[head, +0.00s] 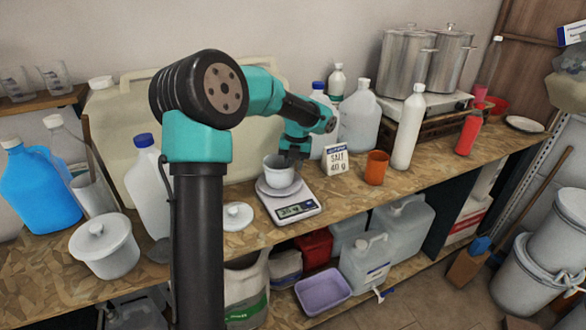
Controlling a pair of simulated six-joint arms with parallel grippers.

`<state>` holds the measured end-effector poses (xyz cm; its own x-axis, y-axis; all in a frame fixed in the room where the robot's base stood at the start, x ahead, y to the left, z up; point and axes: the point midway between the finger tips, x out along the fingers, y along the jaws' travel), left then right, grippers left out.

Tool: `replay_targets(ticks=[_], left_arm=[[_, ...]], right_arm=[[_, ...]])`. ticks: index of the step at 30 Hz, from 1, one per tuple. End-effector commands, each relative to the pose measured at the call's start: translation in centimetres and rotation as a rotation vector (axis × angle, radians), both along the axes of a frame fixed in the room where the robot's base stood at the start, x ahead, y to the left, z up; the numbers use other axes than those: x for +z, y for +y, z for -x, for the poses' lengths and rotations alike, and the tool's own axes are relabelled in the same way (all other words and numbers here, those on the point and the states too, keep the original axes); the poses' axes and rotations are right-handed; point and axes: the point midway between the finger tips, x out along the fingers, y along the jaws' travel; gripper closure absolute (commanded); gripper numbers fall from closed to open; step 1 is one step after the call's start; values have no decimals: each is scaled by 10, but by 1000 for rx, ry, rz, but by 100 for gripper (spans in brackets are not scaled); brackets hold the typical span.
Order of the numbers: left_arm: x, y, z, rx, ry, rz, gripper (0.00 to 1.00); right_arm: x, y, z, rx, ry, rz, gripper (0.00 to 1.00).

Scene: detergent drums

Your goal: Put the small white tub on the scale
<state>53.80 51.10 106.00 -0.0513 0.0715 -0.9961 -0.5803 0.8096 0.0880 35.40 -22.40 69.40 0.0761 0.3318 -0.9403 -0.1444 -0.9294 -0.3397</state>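The small white tub (279,172) is upright at the round plate of the scale (292,209), in the middle of the head view. I cannot tell whether it rests on the plate or hangs just above it. The scale's display faces forward and is lit with dark digits too small to read. My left gripper (296,156) is at the tub's right rear rim, pointing down. Its fingers are small and dark here, so I cannot tell whether they grip the rim. My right gripper is not in view.
A white lid (237,216) lies left of the scale, and a lidded white pot (104,246) stands farther left. Jugs crowd behind. The bench front is fairly clear.

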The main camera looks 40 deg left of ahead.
Motion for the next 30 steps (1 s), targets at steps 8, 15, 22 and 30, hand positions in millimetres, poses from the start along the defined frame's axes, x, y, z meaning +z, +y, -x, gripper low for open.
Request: replay_targets(ticks=[8, 15, 22, 30], left_arm=[[52, -4, -3, 1, -3, -1, 68], [91, -6, -5, 0, -2, 0, 68], [103, -7, -5, 0, -1, -1, 68], [103, -7, -5, 0, 0, 0, 68]], right_arm=[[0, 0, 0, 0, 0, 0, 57], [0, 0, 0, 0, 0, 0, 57], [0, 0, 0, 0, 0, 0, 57], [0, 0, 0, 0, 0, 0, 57]])
